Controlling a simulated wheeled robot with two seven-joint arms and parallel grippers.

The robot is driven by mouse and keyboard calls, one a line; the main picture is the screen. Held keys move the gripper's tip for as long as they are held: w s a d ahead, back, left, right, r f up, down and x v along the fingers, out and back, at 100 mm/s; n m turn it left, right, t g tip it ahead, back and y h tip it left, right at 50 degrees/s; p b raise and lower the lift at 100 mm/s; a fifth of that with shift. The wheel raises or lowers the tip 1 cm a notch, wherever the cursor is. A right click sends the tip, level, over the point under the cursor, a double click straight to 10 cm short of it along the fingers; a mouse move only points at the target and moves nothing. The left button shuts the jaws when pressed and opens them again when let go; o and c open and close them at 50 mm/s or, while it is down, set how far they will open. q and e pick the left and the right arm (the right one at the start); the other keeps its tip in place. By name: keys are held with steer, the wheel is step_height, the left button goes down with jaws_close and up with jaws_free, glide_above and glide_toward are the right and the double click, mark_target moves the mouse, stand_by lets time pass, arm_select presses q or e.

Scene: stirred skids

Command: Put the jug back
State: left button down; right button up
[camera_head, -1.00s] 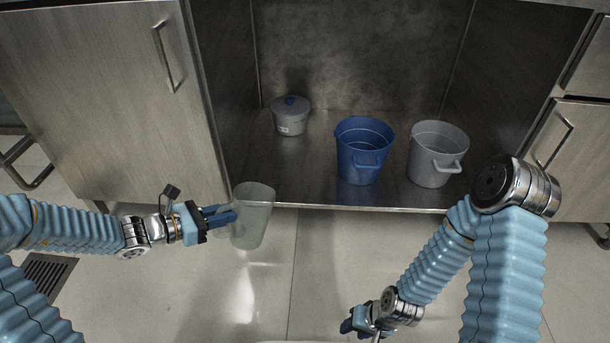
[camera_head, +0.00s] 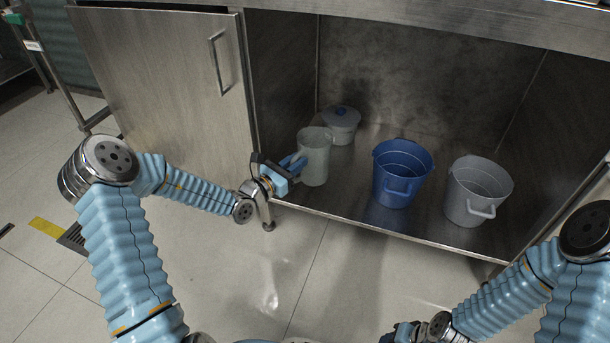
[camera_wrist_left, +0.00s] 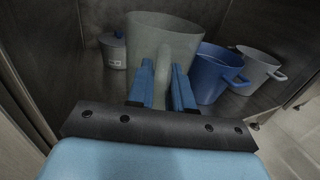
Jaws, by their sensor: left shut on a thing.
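The jug (camera_head: 314,160) is pale, greyish and translucent. It is upright inside the front left part of the open cabinet, and I cannot tell whether its base touches the cabinet floor. My left gripper (camera_head: 297,164) is shut on the jug's handle from the left. In the left wrist view the two blue fingers (camera_wrist_left: 162,92) close around the handle, and the jug (camera_wrist_left: 163,38) stands beyond them. My right gripper (camera_head: 400,334) is low at the bottom edge of the head view, outside the cabinet; its fingers are too cut off to judge.
A lidded grey pot (camera_head: 341,125) stands just behind the jug. A blue bucket (camera_head: 402,175) and a grey bucket (camera_head: 478,190) stand to the right on the cabinet floor (camera_head: 345,204). The cabinet door (camera_head: 165,90) is at the left. Bare floor lies between jug and blue bucket.

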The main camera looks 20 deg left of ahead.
arm_select(q)
steer(key=w+f, duration=0.2)
steer(key=w+f+b, duration=0.1)
steer(key=w+f, duration=0.1)
steer(key=w+f+b, duration=0.1)
steer(key=w+f, duration=0.1)
steer(key=w, duration=0.1)
steer(key=shift+a+f, duration=0.4)
steer(key=shift+w+f+b, duration=0.15)
steer(key=shift+f+b, duration=0.45)
steer(key=shift+f, duration=0.95)
steer(key=shift+f, duration=0.2)
steer(key=c, duration=1)
jaws_free()
